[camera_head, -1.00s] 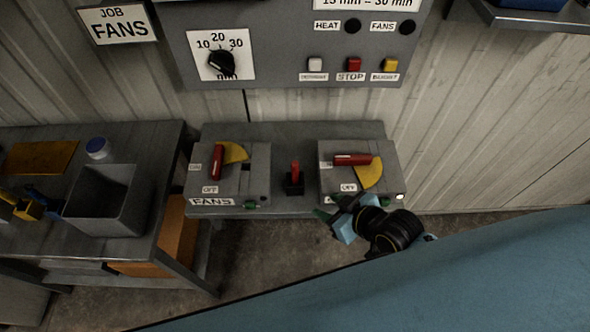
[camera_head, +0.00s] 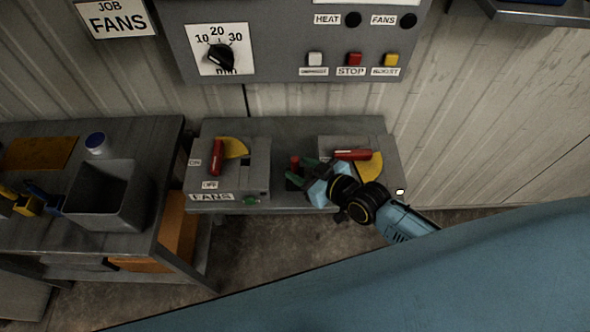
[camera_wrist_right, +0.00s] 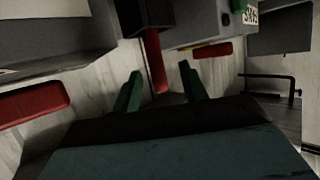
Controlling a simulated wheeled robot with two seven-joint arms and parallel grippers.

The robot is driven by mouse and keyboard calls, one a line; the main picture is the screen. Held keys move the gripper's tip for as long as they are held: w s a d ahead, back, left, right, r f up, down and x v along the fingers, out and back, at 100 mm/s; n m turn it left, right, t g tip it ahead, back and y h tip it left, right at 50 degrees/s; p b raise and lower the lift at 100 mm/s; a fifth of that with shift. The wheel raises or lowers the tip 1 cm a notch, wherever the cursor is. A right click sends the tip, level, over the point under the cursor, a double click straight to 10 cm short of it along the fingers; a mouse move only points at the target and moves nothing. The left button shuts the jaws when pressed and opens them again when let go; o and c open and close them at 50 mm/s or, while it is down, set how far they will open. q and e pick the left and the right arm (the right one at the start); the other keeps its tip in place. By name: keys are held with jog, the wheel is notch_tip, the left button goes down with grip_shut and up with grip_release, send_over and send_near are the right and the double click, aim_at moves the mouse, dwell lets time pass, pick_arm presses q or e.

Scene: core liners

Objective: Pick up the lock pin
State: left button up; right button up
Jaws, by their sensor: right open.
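The lock pin, most likely the small red upright piece (camera_head: 295,161), stands in a dark holder between the two grey switch boxes. My right gripper (camera_head: 302,171) is open, its green fingers reaching in from the right close to the pin and partly covering the holder. In the right wrist view a red upright bar (camera_wrist_right: 156,62), seemingly the pin, shows beyond the gap between the open green fingers (camera_wrist_right: 161,88). Nothing is held between them. My left gripper is not in view.
The left switch box (camera_head: 255,180) and right switch box (camera_head: 330,145) have red handles and yellow plates, flanking the pin closely. A grey control panel (camera_head: 280,65) hangs above. A grey bin (camera_head: 120,205) and a blue-lidded jar (camera_head: 96,143) stand on the left bench.

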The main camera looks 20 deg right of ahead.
jog(key=x, duration=0.5)
jog(key=shift+w+d, duration=0.1)
jog(key=shift+w, duration=0.1)
grip_shut()
